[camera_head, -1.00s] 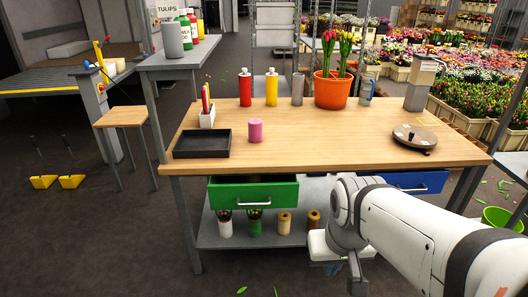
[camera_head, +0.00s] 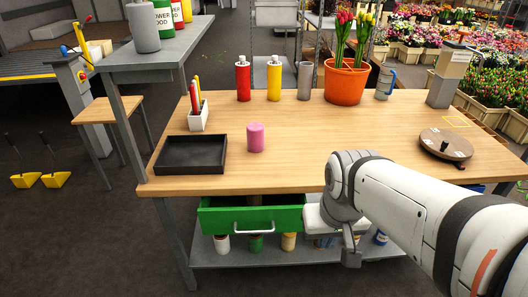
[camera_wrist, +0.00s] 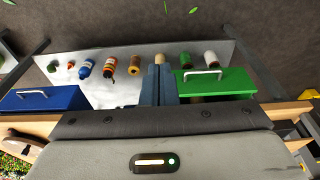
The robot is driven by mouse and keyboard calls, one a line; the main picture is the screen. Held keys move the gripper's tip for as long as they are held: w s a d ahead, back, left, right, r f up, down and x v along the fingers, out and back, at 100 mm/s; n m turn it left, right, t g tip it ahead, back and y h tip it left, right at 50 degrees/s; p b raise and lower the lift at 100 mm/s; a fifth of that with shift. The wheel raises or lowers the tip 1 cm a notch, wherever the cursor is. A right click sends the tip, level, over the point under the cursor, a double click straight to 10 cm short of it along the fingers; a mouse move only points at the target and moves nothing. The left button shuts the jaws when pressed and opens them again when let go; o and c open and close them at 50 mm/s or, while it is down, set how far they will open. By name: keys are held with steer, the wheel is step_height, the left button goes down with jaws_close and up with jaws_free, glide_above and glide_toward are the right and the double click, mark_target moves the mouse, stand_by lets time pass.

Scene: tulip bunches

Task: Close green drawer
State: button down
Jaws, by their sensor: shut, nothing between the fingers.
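The green drawer (camera_head: 272,222) is pulled out under the front edge of the wooden table, with its silver handle (camera_head: 253,228) on the front. Part of its inside shows from above. In the wrist view the green drawer (camera_wrist: 222,82) is right of the fingers. My gripper (camera_wrist: 158,80) is shut and empty, its two blue-grey fingers together close beside the drawer's end nearest them; I cannot tell if they touch it. In the head view its white body is at the drawer's right end and the fingertips are hidden.
The wooden table (camera_head: 300,165) bears a black tray (camera_head: 192,155), a pink cylinder (camera_head: 256,138) and a tulip pot (camera_head: 345,83). A blue drawer (camera_wrist: 45,98) is left in the wrist view. Several cans stand on the grey lower shelf (camera_head: 270,255).

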steer(key=w+d+f+n+t+h+p, duration=0.2)
steer(key=w+d+f+n+p, duration=0.15)
steer(key=w, duration=0.55)
steer(key=n+t+y+p, duration=0.2)
steer(key=n+y, duration=0.5)
steer(key=n, duration=0.6)
glide_toward(266, 216)
step_height(266, 216, down, 3)
steer(key=s+a, duration=0.2)
steer(key=w+p, duration=0.1)
steer(key=w, duration=0.2)
steer(key=shift+w+f+h, duration=0.15)
steer(key=shift+w+h, duration=0.05)
steer(key=shift+h, duration=0.1)
steer(key=shift+w, duration=0.5)
